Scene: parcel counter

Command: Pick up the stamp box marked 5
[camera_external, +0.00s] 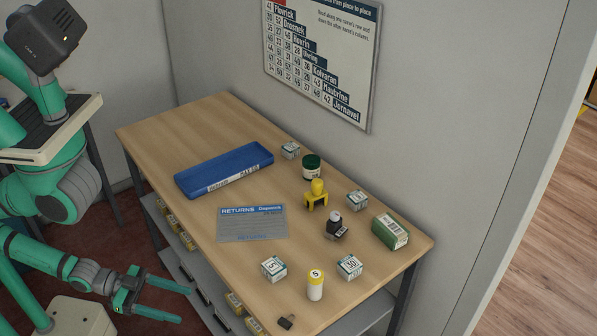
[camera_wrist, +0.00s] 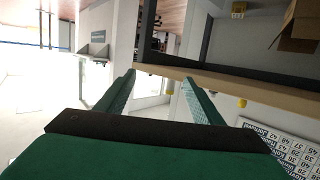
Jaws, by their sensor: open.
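Several small white stamp boxes stand on the wooden counter (camera_external: 150,131) in the external view. The front left box (camera_external: 274,269) shows a 5, perhaps with another digit before it. The front right box (camera_external: 349,267) seems to read 50. Another box (camera_external: 357,200) at the right has a mark too small to read surely, as does the box at the back (camera_external: 290,150). My gripper (camera_external: 184,305) is open and empty, low beside the counter's front left side, apart from every box. In the wrist view its fingers (camera_wrist: 158,80) are spread with nothing between; no stamp box shows there.
The counter also holds a blue tray (camera_external: 225,171), a returns sheet (camera_external: 252,224), a yellow-capped tube (camera_external: 315,285) near the front boxes, a yellow stand (camera_external: 316,195), a dark stamp (camera_external: 335,225), a green jar (camera_external: 311,167), a green carton (camera_external: 390,231) and a black padlock (camera_external: 286,322).

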